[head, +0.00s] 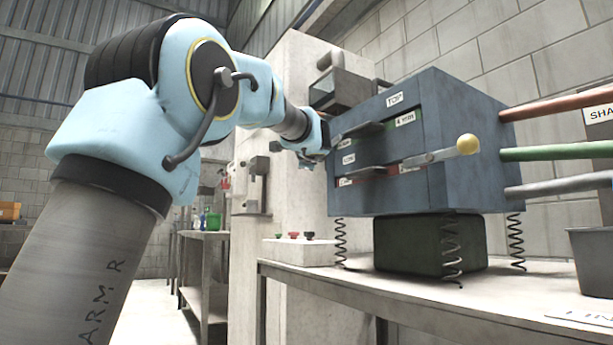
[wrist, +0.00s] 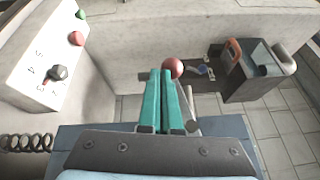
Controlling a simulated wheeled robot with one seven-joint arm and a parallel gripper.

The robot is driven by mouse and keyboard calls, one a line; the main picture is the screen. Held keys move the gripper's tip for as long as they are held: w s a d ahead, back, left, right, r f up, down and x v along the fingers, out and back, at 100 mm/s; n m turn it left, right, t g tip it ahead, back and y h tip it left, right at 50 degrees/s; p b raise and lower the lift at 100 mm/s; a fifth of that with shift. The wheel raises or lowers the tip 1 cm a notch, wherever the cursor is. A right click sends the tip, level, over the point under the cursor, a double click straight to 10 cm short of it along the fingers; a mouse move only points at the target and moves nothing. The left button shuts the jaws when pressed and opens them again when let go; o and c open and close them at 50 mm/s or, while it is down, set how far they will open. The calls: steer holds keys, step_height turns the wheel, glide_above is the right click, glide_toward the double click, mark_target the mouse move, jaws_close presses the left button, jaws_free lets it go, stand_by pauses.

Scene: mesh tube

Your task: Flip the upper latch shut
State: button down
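The blue box (head: 468,130) labelled TOP stands on coil springs, with an upper slot (head: 405,119) marked by a green strip and a lower slot with a red strip. A dark handle (head: 357,132) shows at the upper slot. My gripper (head: 314,150) is at the box's left front edge. In the wrist view its teal fingers (wrist: 166,98) are together. A red ball (wrist: 172,67) appears right at their tips, with a grey bar (wrist: 193,126) beside them. I cannot tell whether they touch the ball, and the upper latch is partly hidden.
A metal bench (head: 400,288) carries the box. A button panel (head: 295,250) stands left of it, and a pale machine column (head: 290,85) behind. Red, green and grey pipes leave the box's right side. A grey bin (head: 592,262) stands at the right.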

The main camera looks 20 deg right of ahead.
steer(key=shift+w+r+b, duration=0.3)
steer(key=shift+b, duration=0.15)
steer(key=shift+a, duration=0.1)
steer(key=shift+w, duration=0.15)
stand_by(0.3)
